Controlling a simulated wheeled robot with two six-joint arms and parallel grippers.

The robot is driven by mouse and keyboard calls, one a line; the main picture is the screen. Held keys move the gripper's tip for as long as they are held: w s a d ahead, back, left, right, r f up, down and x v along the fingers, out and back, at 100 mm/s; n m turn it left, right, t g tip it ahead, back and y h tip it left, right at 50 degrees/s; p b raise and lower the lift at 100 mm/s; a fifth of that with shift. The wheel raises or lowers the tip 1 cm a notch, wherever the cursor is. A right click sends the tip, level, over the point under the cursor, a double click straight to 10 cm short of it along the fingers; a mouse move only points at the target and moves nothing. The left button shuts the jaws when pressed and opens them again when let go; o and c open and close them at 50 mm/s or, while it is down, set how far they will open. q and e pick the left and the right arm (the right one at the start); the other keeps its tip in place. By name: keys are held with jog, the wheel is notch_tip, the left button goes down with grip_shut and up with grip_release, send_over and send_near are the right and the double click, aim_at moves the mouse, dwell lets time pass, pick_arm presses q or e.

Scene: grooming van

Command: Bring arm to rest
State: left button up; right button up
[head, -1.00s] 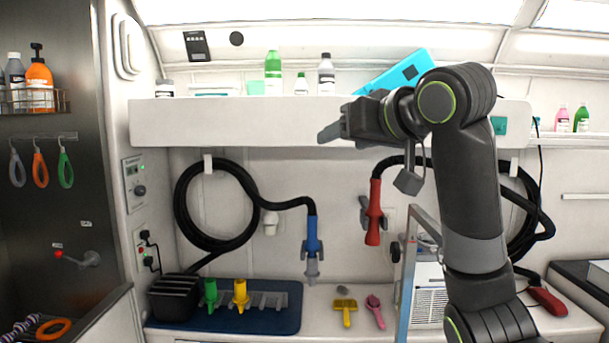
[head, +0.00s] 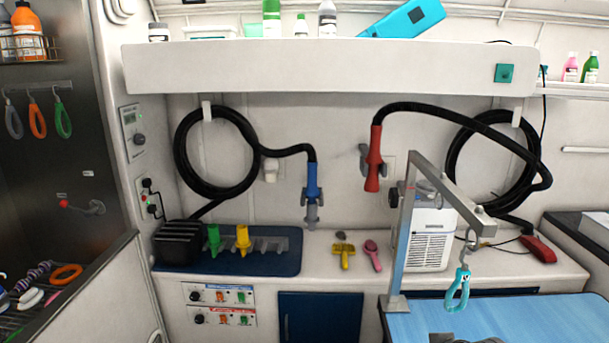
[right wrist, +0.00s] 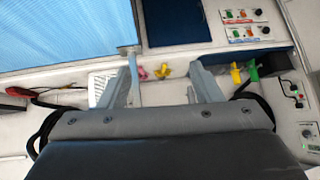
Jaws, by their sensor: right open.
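My right gripper (right wrist: 163,88) shows in the right wrist view, with its two grey fingers wide apart and nothing between them. The counter lies beyond the fingers in that view, which looks turned upside down. In the head view, only a small dark grey part shows at the bottom edge, over the blue table; I cannot tell for sure which part of me it is. My left gripper is in neither view.
The blue grooming table (head: 540,315) is at the lower right, with a grey post (head: 405,235) and a hanging cyan loop (head: 458,290). A white shelf (head: 320,68) juts above the counter. A red nozzle (head: 373,160) and a blue nozzle (head: 312,185) hang from black hoses.

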jog(key=s+d+f+g+h, duration=0.1)
jog(key=s+d+f+g, duration=0.3)
jog(key=s, duration=0.6)
jog(key=s+d+f+m+t+h, duration=0.1)
jog(key=s+f, duration=0.4)
jog(key=s, duration=0.5)
jog(key=s+d+f+g+h, duration=0.1)
jog(key=s+d+f+g, duration=0.3)
jog(key=s, duration=0.6)
notch_tip(320, 180, down, 25)
jog(key=t, duration=0.1)
jog(key=s+a+f+g, duration=0.1)
jog(key=s+f, duration=1.3)
jog(key=f, duration=0.2)
jog(key=shift+s+a+y, duration=0.15)
jog(key=shift+s+y, duration=0.05)
jog(key=shift+y, duration=0.1)
jog(key=shift+c, duration=0.3)
